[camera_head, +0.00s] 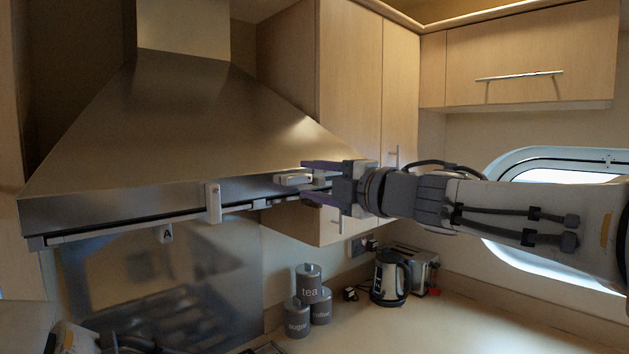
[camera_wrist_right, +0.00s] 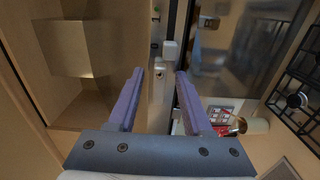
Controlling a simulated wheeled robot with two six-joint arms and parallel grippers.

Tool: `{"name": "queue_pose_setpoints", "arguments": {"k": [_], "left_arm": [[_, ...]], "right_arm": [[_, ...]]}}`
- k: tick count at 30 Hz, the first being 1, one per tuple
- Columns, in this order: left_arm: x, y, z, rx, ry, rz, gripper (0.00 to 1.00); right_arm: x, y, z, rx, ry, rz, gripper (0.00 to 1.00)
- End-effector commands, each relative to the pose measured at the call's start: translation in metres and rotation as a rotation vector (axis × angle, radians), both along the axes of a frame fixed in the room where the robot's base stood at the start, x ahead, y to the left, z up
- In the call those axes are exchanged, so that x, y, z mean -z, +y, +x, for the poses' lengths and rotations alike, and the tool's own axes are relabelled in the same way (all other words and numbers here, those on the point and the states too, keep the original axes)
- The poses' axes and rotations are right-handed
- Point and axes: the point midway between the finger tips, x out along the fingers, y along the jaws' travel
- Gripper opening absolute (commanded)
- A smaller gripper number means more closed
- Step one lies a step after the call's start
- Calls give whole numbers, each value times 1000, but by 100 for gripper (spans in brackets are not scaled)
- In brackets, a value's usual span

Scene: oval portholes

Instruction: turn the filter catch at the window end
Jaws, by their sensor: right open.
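The steel cooker hood (camera_head: 185,115) has a filter rail along its lower front edge. A pale catch (camera_head: 293,180) lies sideways near the window end of that edge, just left of my right gripper's fingertips. My right gripper (camera_head: 305,181) is open, with its purple-grey fingers pointing along the edge toward the catch. In the wrist view the open fingers (camera_wrist_right: 160,72) have a pale block (camera_wrist_right: 170,49) beyond the tips; I cannot tell whether anything touches. A second, upright pale catch (camera_head: 213,203) is farther left. A tag marked A (camera_head: 166,233) hangs under the edge. My left gripper is not visible.
Wooden wall cupboards (camera_head: 350,75) stand right behind my right gripper. The oval window (camera_head: 500,170) is at the right, partly behind my arm.

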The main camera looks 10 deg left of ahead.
Motion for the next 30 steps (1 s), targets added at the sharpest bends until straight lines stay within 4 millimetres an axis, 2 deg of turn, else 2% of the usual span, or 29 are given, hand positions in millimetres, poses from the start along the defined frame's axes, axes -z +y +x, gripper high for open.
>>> {"name": "queue_pose_setpoints", "arguments": {"k": [5,15,19,24,30], "left_arm": [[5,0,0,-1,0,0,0],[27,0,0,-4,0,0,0],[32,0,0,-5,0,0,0],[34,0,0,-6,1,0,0],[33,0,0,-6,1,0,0]], "right_arm": [[1,-9,-6,1,-2,1,50],[3,-64,-41,5,-4,0,50],[2,-80,-51,4,-3,1,50],[1,-88,-57,2,0,0,50],[0,-88,-58,1,1,1,50]]}}
